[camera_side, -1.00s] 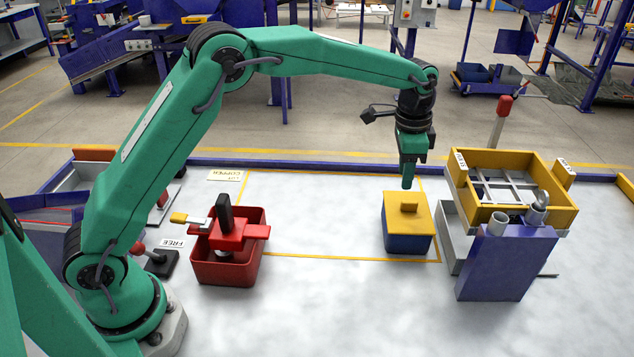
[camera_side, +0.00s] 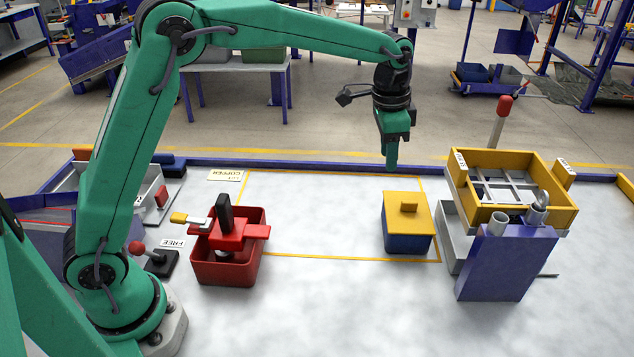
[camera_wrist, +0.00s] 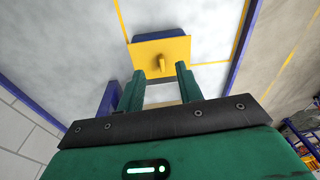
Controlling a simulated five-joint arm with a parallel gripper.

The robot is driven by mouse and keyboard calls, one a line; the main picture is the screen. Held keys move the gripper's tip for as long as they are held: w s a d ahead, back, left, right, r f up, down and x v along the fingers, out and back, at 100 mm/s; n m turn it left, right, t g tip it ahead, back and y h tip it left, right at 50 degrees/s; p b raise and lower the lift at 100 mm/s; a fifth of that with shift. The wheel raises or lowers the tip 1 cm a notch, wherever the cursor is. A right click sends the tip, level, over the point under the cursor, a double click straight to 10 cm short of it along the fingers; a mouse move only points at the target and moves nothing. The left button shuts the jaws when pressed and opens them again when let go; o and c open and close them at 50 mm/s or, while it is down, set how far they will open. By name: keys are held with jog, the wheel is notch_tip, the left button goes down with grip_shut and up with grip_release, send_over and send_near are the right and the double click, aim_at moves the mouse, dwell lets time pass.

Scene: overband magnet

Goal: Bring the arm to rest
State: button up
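My gripper (camera_side: 391,165) hangs from the raised arm, fingers down, in the air above and behind the blue box (camera_side: 408,243). In the wrist view its two fingers (camera_wrist: 158,85) stand apart with nothing between them. The box stands on the pale table inside a yellow outline. Its yellow lid (camera_side: 402,224) with a small handle lies on top. The lid also shows in the wrist view (camera_wrist: 146,50), beyond the fingertips and apart from them.
A red bin (camera_side: 225,270) with a red and black tool on it stands at left, beside a red-knobbed lever (camera_side: 160,262). A yellow divided tray (camera_side: 495,208) and a purple block (camera_side: 507,263) stand at right. The table middle is clear.

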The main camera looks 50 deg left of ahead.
jog(key=s+a+r+n+t, duration=0.1)
jog(key=s+a+r+n, duration=0.1)
jog(key=s+a+r, duration=0.35)
jog(key=s+a+n+t, duration=0.1)
jog(key=s+a+n, duration=0.1)
jog(key=s, duration=1)
jog(key=s+a+n+t, duration=0.2)
jog(key=s+a+n, duration=0.1)
jog(key=s, duration=0.9)
jog(key=shift+s+a+f+n, duration=0.3)
jog(key=shift+f+n, duration=0.1)
jog(key=shift+f, duration=0.05)
jog(key=shift+c, duration=0.5)
